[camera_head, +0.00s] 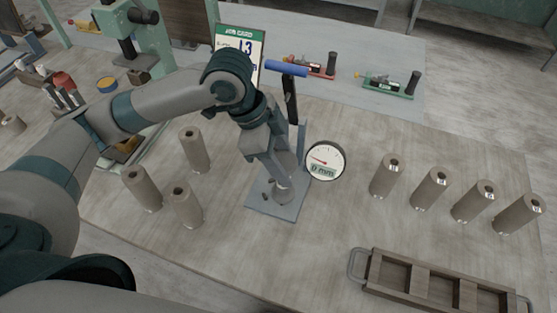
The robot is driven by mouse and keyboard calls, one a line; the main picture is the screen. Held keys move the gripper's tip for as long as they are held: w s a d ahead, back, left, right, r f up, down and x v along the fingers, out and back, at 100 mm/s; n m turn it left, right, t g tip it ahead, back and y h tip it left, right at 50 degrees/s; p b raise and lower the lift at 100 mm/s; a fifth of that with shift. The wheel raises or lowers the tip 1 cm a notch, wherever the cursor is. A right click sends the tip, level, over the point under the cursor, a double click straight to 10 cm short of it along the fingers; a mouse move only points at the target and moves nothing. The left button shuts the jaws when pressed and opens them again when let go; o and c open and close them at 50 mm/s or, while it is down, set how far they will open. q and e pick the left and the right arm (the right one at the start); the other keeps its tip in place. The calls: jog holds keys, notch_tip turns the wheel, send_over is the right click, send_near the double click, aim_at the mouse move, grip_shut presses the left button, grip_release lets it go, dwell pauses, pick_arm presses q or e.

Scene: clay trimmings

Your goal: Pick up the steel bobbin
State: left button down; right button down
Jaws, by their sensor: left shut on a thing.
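My left gripper (282,178) points down over the flat grey-blue base plate (262,207) of a dial gauge stand. It is shut on a short grey steel bobbin (284,193), which is mostly hidden by the fingers. The bobbin is at the plate; I cannot tell whether it touches it. The round dial gauge (325,160) beside it reads 0 mm. Three similar bobbins stand upright left of the plate: one at the back (194,150), one in front (186,205) and one at the left (142,188). My right gripper is not in view.
Several upright bobbins with tags stand in a row at the right, the first (386,176) nearest the gauge. A divided tray (390,275) lies at the front right. A job card (240,45) showing 13 and a blue-handled tool (287,68) stand behind. The front middle is clear.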

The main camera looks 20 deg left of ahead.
pick_arm(q)
jog(key=s+d+r+b, duration=0.1)
jog(key=s+d+r, duration=0.3)
jog(key=s, duration=0.2)
jog(key=shift+r, duration=0.15)
jog(key=shift+w, duration=0.15)
